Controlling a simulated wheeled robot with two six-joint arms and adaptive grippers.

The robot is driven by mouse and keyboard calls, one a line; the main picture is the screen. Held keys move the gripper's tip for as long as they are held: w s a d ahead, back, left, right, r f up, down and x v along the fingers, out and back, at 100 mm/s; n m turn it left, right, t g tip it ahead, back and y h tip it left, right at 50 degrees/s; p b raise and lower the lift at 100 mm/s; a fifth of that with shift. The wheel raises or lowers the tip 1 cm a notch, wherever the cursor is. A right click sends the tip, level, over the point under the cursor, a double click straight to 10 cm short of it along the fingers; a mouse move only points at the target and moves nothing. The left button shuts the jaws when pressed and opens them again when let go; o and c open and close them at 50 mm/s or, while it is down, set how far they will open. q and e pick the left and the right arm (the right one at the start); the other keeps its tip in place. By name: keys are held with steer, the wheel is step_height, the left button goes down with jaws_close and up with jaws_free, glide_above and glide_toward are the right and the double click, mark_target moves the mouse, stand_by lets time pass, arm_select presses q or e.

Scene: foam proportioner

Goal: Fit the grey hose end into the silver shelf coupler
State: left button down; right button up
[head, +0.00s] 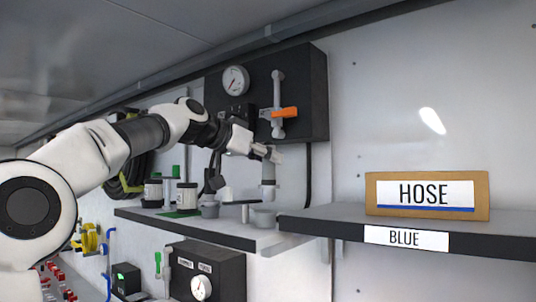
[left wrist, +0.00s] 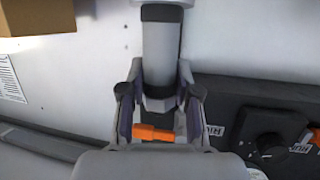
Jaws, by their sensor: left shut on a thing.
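My left gripper (head: 267,153) is shut on the grey hose end (head: 268,174), which hangs upright below the fingers. In the left wrist view, the fingers (left wrist: 158,92) flank the collar of the grey hose end (left wrist: 161,50). The silver shelf coupler (head: 263,218) looks like a short round cup on the shelf, directly below the hose end in the head view. The hose end's lower tip is near the coupler's rim; I cannot tell whether they touch. My right gripper is not in view.
A black panel (head: 310,90) with a gauge (head: 235,80) and an orange lever (head: 285,112) is behind the gripper. The shelf (head: 330,222) carries a HOSE box (head: 427,213) at right.

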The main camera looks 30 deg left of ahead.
arm_select(q)
steer(key=f, duration=0.1)
steer(key=s+f, duration=0.1)
steer(key=f, duration=0.1)
steer(key=shift+a+f, duration=0.1)
steer(key=shift+a, duration=0.1)
steer(key=shift+w, duration=0.15)
steer(key=c, duration=0.8)
jaws_free()
steer(key=shift+w+d, duration=0.15)
steer(key=shift+f, duration=0.1)
steer(key=shift+s+a+b, duration=0.2)
steer(key=shift+b, duration=0.4)
steer(key=s+b, duration=0.1)
steer(key=b, duration=0.1)
steer(key=s+b, duration=0.1)
steer(key=b, duration=0.2)
steer(key=shift+s+a+f+b, duration=0.15)
steer(key=shift+s+a+b, duration=0.1)
steer(key=shift+b, duration=0.1)
steer(key=b, duration=0.3)
glide_toward(263, 172)
steer(key=shift+v, duration=0.8)
steer(key=shift+w, duration=0.2)
